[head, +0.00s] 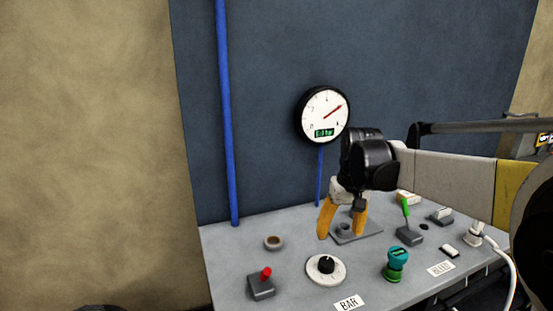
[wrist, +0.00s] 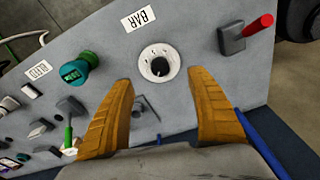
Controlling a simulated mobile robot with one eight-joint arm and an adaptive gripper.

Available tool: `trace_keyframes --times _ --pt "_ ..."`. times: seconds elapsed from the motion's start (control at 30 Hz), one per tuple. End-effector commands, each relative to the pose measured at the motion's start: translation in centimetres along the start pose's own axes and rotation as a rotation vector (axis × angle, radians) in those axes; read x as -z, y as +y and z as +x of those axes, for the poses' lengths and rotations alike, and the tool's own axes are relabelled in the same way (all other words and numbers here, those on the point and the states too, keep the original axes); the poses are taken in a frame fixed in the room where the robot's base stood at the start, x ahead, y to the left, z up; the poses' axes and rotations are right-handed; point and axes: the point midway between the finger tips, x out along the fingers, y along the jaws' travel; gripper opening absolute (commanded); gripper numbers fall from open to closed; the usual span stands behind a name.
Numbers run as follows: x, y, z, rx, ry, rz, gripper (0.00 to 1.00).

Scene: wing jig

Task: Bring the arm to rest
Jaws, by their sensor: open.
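My gripper (head: 342,218) has two yellow fingers and points down over the grey panel at its back middle, below the gauge. The fingers are spread with nothing held between them. In the head view the dial (head: 326,268) is in front of the gripper. My arm comes in from the right.
On the grey panel (head: 225,248) stand a red-handled lever (head: 262,284), a teal and green knob (head: 396,264), a green-handled lever (head: 407,222) and a small brown-topped ring (head: 273,242). A round gauge (head: 323,115) and a blue pipe (head: 226,120) are on the wall behind. The left is free.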

Motion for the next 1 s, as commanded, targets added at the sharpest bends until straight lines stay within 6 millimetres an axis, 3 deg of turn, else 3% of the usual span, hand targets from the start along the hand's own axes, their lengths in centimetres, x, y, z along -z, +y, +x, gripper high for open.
trace_keyframes --times 0.1,0.27,0.4,0.6,0.8,1.0 --pt "-4.5 -0.7 -2.6 -0.017 0.083 0.013 0.67" --pt "-10.3 -1.4 -4.4 -0.035 0.198 0.031 0.67" --pt "-15.5 -1.9 -4.4 -0.047 0.298 0.047 0.67" --pt "-21.1 -2.3 -2.8 -0.058 0.417 0.063 0.67" --pt "-23.4 -2.5 -1.6 -0.061 0.473 0.07 0.67" --pt "-23.5 -2.5 -1.5 -0.061 0.48 0.071 0.67"
